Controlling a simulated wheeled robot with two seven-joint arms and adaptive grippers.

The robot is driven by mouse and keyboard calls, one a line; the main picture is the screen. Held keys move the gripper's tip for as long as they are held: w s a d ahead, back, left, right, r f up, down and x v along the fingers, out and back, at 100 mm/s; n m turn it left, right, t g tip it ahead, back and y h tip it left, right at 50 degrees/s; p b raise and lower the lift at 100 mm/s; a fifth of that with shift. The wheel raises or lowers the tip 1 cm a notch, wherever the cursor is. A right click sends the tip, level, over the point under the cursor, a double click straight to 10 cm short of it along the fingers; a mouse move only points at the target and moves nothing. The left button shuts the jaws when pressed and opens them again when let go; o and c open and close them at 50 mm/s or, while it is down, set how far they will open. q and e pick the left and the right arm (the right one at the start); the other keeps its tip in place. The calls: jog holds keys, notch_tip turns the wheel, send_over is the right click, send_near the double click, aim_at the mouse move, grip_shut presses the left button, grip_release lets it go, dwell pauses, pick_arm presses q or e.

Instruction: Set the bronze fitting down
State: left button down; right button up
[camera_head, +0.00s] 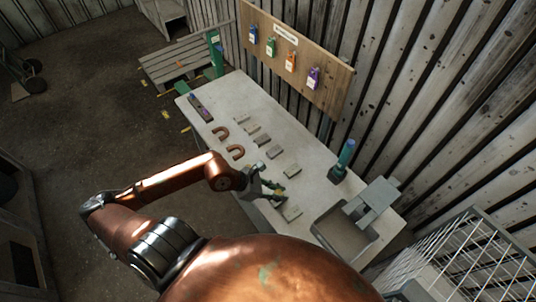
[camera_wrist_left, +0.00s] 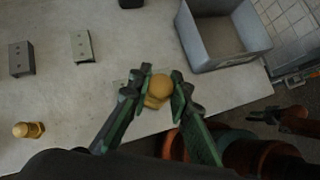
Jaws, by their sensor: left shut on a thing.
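My left gripper (camera_head: 276,190) is over the near right part of the pale workbench (camera_head: 212,93). In the left wrist view its two green-grey fingers (camera_wrist_left: 158,92) are shut on the bronze fitting (camera_wrist_left: 158,88), a rounded yellow-brown piece. The fingers stand on either side of it. Its lower part is partly hidden, and I cannot tell whether it touches the bench. A second, similar bronze fitting (camera_wrist_left: 28,130) lies on the bench at the left of the wrist view, apart from the gripper.
A grey open bin (camera_wrist_left: 196,47) is right of the gripper.

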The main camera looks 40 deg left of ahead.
pick_arm(q)
jog(key=w+a+f, duration=0.2)
jog(key=a+f, duration=0.1)
jog(key=w+a+f+p, duration=0.1)
jog(key=w+a+f, duration=0.1)
jog(key=a+f, duration=0.1)
jog(key=w+a+f, duration=0.2)
jog(key=a+f, duration=0.1)
jog(key=a, duration=0.2)
jog(key=shift+a+p, duration=0.25)
jog(key=shift+p, duration=0.05)
jog(key=shift+w+a+f, duration=0.1)
jog(key=shift+f, duration=0.05)
jog(key=f, duration=0.1)
jog(key=f+p, duration=0.1)
jog(key=f, duration=0.1)
jog(key=shift+w+a, duration=0.1)
jog(key=shift+a, duration=0.1)
jog(key=shift+f, duration=0.2)
jog(key=shift+f, duration=0.1)
